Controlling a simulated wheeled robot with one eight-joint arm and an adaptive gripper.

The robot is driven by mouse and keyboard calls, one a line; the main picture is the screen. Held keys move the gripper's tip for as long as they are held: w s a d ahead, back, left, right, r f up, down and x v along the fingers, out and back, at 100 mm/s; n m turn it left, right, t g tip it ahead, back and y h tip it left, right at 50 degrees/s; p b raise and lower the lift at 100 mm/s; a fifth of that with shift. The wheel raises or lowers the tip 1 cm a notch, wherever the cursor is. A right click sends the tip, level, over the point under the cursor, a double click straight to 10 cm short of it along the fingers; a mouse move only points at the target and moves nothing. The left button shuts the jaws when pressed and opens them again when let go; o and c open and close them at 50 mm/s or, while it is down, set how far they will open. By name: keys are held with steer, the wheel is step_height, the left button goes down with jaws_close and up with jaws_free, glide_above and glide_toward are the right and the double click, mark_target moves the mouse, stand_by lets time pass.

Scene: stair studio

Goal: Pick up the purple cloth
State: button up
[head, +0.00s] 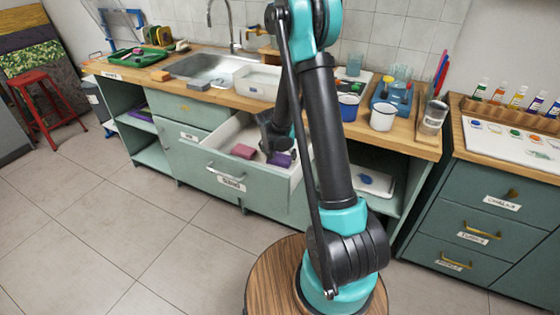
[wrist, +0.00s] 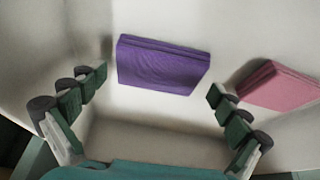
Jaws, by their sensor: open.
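The purple cloth (wrist: 160,65) is a folded rectangle lying on the floor of an open drawer. In the wrist view it sits ahead of my gripper (wrist: 165,90), between the lines of its two fingers. The fingers are spread open with nothing between them. In the head view the purple cloth (head: 281,159) shows in the drawer (head: 226,170), partly hidden by my arm. My gripper (head: 272,135) hangs over the drawer there, pointing down, and its fingertips are hard to make out.
A folded pink cloth (wrist: 281,86) lies in the same drawer, to the right in the wrist view. It also shows in the head view (head: 243,151). Drawer walls surround both cloths. The counter above holds a sink (head: 208,66), a white mug (head: 383,117) and other items.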

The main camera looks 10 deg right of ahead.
steer(key=shift+f, duration=0.25)
steer(key=shift+c, duration=0.2)
steer(key=c, duration=0.8)
steer(key=shift+r, duration=0.1)
